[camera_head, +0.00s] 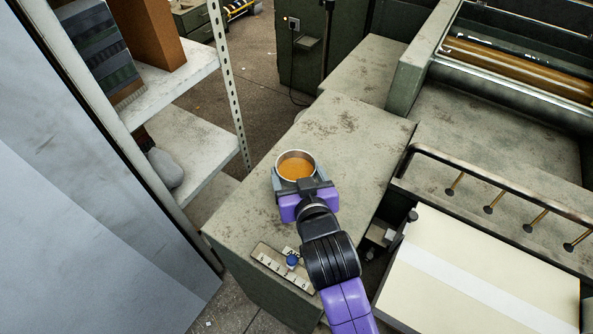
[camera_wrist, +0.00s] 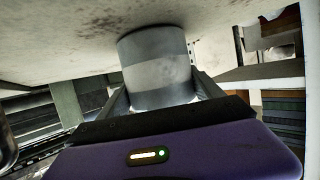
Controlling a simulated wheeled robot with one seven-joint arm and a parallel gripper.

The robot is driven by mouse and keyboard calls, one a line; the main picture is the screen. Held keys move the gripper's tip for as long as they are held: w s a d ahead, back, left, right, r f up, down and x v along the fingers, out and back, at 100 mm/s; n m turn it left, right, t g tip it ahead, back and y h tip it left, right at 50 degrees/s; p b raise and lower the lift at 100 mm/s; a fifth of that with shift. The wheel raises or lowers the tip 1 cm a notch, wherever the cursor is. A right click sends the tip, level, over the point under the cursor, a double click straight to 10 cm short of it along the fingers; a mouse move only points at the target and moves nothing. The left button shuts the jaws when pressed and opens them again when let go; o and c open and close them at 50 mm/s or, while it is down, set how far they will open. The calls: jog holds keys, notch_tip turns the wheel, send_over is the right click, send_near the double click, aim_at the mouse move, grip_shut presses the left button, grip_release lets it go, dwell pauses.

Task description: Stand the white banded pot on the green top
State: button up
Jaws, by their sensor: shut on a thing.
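The white banded pot (camera_head: 295,153) is round and open-topped, with orange-brown contents, over the green top (camera_head: 350,140), a worn grey-green surface. My gripper (camera_head: 299,184) is shut on the pot, with one finger on each side. In the wrist view the pot (camera_wrist: 157,65) shows a pale band between greyer bands. That view looks upside down, with the green top (camera_wrist: 60,40) above. The pot's base is at or very near the surface; I cannot tell whether it touches. The pot looks upright.
A numbered plate with a blue knob (camera_head: 292,261) lies at the near edge of the top. A white shelf rack (camera_head: 185,75) stands left. A machine with a curved rail (camera_head: 490,182) and a cream board stack (camera_head: 480,270) is right. The top behind the pot is clear.

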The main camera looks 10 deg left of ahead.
jog(key=shift+r, duration=0.15)
jog(key=o, duration=2)
jog(key=shift+f, duration=0.25)
jog(key=shift+r, duration=0.2)
jog(key=v, duration=1.2)
